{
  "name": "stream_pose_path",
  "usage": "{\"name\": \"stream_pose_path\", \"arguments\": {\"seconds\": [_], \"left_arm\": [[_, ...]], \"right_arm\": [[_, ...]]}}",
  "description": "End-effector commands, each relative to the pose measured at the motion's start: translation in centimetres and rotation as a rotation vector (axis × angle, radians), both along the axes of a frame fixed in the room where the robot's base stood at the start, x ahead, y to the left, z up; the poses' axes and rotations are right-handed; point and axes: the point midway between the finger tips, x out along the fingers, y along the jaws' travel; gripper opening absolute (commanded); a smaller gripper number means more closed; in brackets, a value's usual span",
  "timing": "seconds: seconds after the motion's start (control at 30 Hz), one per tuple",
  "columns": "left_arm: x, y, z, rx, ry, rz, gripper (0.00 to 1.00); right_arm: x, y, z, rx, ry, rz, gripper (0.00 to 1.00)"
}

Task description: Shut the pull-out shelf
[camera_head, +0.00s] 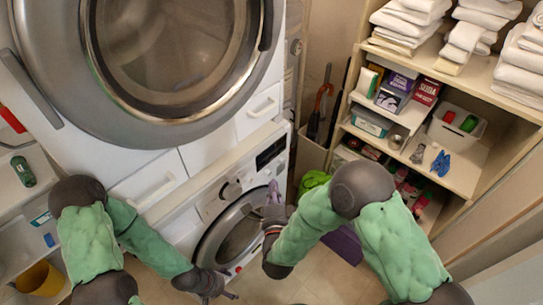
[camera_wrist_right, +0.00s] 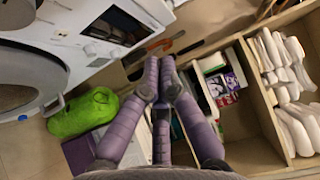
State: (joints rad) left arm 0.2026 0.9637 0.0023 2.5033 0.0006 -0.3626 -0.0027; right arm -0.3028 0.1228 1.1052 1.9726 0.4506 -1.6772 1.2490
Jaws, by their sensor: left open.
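The pull-out shelf is not certain; a pale ledge (camera_head: 217,168) runs between the upper and lower laundry machines and juts out a little at the front. My left gripper (camera_head: 222,288) is low at the bottom middle, open and empty, below and in front of the lower machine. My right gripper (camera_head: 259,206) is in front of the lower machine's door, below the ledge and apart from it. In the right wrist view its purple fingers (camera_wrist_right: 161,90) run close together at the tips, with nothing seen between them; how far they are open is unclear.
The upper machine (camera_head: 95,125) and lower machine (camera_head: 268,152) stand at the left. A wooden shelf unit (camera_head: 465,172) with folded towels (camera_head: 410,22), boxes and a white bin (camera_head: 436,128) stands at the right. A green bag (camera_wrist_right: 78,117) lies on the floor between.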

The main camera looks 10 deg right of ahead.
Motion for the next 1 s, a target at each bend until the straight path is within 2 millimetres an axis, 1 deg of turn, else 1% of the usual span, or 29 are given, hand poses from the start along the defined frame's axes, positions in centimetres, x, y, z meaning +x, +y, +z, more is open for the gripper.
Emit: {"name": "stream_pose_path", "arguments": {"seconds": [0.07,0.17,0.27,0.63,0.8,1.0], "left_arm": [[0.0,0.0,-0.1,0.0,0.001,0.0,0.79],[0.0,0.0,-0.2,0.0,0.001,0.0,0.79],[0.0,0.0,-0.4,0.0,0.001,0.0,0.79],[0.0,0.0,-1.1,0.0,0.0,0.0,0.79],[0.0,0.0,-1.3,0.0,0.0,0.0,0.79],[0.0,0.0,-1.4,0.0,0.0,0.0,0.79]], "right_arm": [[0.4,-0.1,-0.1,0.004,-0.001,-0.004,0.0],[1.5,-0.3,-0.1,0.005,-0.002,-0.006,0.0],[3.1,-0.6,-0.1,0.004,-0.001,-0.005,0.0],[9.9,-1.7,-0.2,0.002,0.0,-0.005,0.0],[11.8,-0.1,-0.1,0.003,0.0,0.0,0.0],[12.9,0.7,-0.1,0.001,0.0,-0.001,0.0]]}}
